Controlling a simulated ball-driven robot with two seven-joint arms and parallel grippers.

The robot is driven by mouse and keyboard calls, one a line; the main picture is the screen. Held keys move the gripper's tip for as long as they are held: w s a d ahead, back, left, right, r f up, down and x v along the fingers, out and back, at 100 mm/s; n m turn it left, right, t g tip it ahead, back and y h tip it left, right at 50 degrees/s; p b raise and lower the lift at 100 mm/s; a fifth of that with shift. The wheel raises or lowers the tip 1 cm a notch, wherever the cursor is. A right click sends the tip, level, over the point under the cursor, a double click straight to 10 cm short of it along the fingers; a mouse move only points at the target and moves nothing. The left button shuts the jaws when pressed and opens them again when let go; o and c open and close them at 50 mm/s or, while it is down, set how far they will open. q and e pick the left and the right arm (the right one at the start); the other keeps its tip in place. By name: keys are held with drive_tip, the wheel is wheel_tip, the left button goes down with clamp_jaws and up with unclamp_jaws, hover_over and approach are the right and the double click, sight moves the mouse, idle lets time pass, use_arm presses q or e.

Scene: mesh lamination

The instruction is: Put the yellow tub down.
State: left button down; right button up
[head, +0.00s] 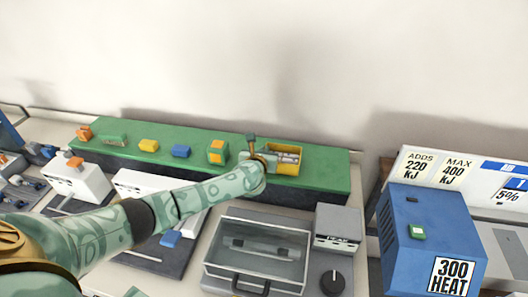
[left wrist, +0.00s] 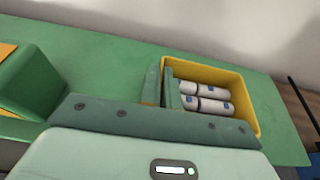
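The yellow tub (head: 287,166) is at the right part of the long green shelf (head: 325,170) in the head view. It holds several white rolls with blue marks, which show clearly in the left wrist view (left wrist: 208,95). My left gripper (head: 258,157) is at the tub's left side. In the left wrist view my left gripper (left wrist: 163,84) has one finger outside and one inside the tub's left wall, closed on that wall. The tub (left wrist: 250,95) looks level, on or just above the green top; I cannot tell whether they touch. My right gripper is not in view.
A glass-topped case (head: 258,250) and a blue heat box (head: 430,240) stand in front and to the right.

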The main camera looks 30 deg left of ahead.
use_arm(q)
drive_tip(key=shift+f, duration=0.2)
drive_tip(key=c, duration=1.6)
unclamp_jaws()
drive_tip(key=shift+c, duration=0.2)
drive_tip(key=shift+r, duration=0.1)
drive_tip(key=shift+r, duration=0.25)
drive_tip(key=p+v, duration=0.3)
drive_tip(key=v, duration=0.9)
drive_tip(key=shift+d+f, duration=0.1)
